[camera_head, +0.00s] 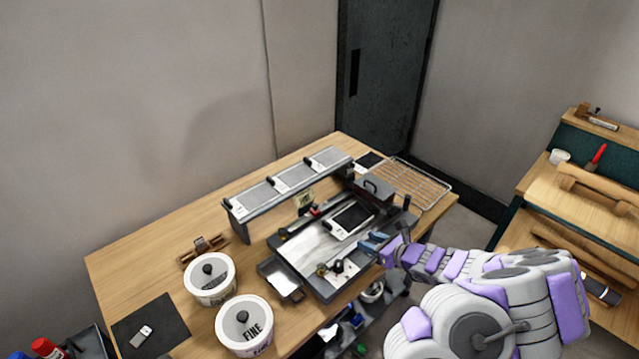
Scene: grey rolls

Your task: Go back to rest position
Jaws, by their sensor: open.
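My gripper (374,242) is open, with small blue fingers at the end of my purple and grey arm, which comes in from the lower right. It is over the right edge of a grey work tray (313,287) on the wooden table (135,258). A phone-like device (351,218) with a dark screen lies at the tray's back, just behind the gripper. I see nothing held between the fingers. Whether the fingers touch the tray cannot be told.
Two lidded white tubs (210,280) (245,325) stand at the front left. A raised shelf (289,183) holds several flat devices. A wire rack (412,183) lies at the back right corner. A wooden bench (590,200) stands at the right, a dark door (384,75) behind.

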